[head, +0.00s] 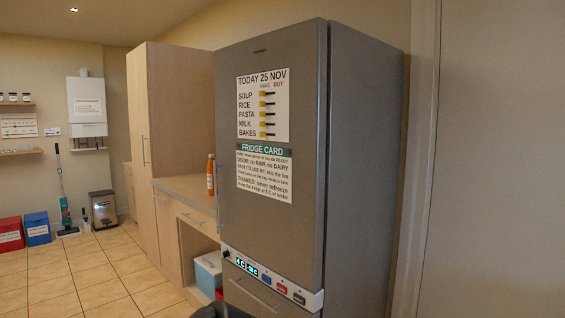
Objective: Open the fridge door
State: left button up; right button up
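The tall grey fridge (365,160) stands right of centre in the head view, turned at an angle. Its upper door (300,225) looks shut, flush with the body. A thin vertical handle (217,190) runs along the door's left edge. A list headed "TODAY 25 NOV" (263,106) and a "FRIDGE CARD" (264,172) are on the door. Below it is a light control strip (272,279) with a lit display, and a lower drawer front (250,298) with a bar handle. Neither of my grippers is in view.
A wood cabinet and counter (185,184) adjoin the fridge's left side, with an orange bottle (211,175) on the counter. A cool box (208,270) sits below. A dark rounded part shows at the bottom edge. Tiled floor (85,270) is open at left; a wall is at right.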

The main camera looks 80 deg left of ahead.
aim_at(271, 188)
jog(key=u, duration=2.8)
jog(key=i+j+z, duration=0.2)
jog(key=i, duration=0.25)
jog(key=i+j+z, duration=0.2)
jog(key=i, duration=0.25)
jog(key=i+j+z, duration=0.2)
jog(key=i+j, duration=0.15)
jog(key=i, duration=0.05)
